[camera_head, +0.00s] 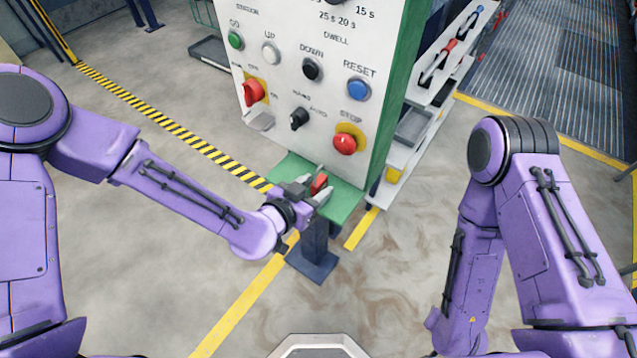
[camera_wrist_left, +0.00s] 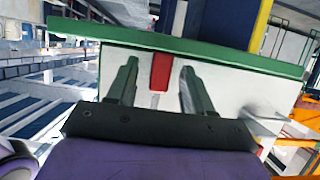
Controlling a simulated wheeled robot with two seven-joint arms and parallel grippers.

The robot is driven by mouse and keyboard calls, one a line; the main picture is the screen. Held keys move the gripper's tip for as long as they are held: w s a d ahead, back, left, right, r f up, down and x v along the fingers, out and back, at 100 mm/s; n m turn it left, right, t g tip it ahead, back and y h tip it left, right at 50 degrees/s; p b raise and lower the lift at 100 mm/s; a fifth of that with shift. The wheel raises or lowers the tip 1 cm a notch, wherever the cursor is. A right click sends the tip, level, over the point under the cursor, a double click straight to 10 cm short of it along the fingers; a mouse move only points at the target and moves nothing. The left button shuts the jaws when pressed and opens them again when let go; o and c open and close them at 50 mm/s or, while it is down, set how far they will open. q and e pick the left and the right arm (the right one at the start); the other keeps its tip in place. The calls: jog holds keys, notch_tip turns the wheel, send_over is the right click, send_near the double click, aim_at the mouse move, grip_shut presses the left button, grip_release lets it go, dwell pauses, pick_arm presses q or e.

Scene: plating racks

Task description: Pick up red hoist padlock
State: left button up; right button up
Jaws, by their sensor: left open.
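The red padlock (camera_head: 318,183) is a small red block at the green ledge below the control panel. It also shows as a red block in the left wrist view (camera_wrist_left: 160,72). My left gripper (camera_head: 321,185) is open at the ledge, with one finger on each side of the padlock. In the left wrist view there are gaps between the padlock and both fingers (camera_wrist_left: 157,82). The padlock's shackle cannot be made out. My right arm shows at the right, but its gripper is outside the views.
The control panel (camera_head: 295,75) rises above the ledge (camera_head: 343,203), with a red stop button (camera_head: 345,144) and a red switch (camera_head: 253,92) facing me. A dark blue post (camera_head: 316,250) stands under the ledge. A shelf rack (camera_head: 420,130) stands right of the panel. The front floor is clear.

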pick_arm(q)
jog(key=shift+w+d+f, duration=0.2)
jog(key=shift+w, duration=0.1)
grip_shut()
jog(key=shift+r, duration=0.15)
